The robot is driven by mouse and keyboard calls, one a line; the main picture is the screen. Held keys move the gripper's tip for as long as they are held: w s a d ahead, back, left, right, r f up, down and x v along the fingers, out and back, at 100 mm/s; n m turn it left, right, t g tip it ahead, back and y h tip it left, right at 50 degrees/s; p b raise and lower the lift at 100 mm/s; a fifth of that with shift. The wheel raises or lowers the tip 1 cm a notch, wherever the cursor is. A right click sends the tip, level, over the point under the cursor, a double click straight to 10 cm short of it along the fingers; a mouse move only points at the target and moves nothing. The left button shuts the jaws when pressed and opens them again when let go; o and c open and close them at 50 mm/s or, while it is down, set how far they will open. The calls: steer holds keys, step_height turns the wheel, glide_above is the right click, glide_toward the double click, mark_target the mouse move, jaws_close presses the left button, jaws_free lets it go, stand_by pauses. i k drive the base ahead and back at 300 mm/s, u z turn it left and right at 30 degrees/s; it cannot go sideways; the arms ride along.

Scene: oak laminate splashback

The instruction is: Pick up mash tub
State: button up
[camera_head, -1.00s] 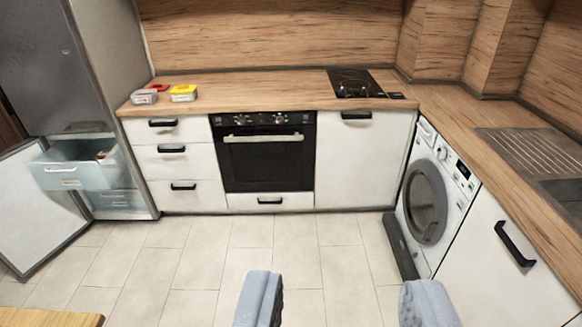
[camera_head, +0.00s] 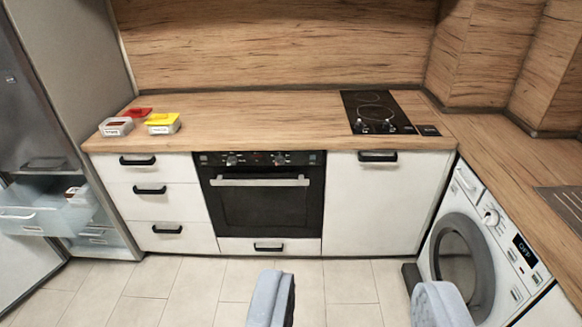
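Several small tubs stand close together at the left end of the wooden worktop. One is a clear tub with a yellow lid (camera_head: 163,119). One is a clear tub with a white label and a reddish-brown top (camera_head: 117,126). A red-lidded tub (camera_head: 136,112) sits just behind them. The labels are too small to read, so I cannot tell which is the mash tub. My gripper (camera_head: 356,302) shows as two grey fingers at the bottom of the view. They are wide apart with nothing between them, well short of the worktop and to the right of the tubs.
The worktop (camera_head: 260,120) is bare between the tubs and the black hob (camera_head: 376,112). An oven (camera_head: 262,193) is below. At left, the fridge is open with a drawer (camera_head: 45,212) pulled out. A washing machine (camera_head: 480,245) stands at right. The tiled floor ahead is clear.

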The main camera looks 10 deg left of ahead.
mark_target(171, 129)
steer(key=z, duration=0.05)
steer(key=i, duration=1.45)
steer(key=u, duration=1.65)
steer(key=i, duration=2.45)
steer(key=z, duration=0.8)
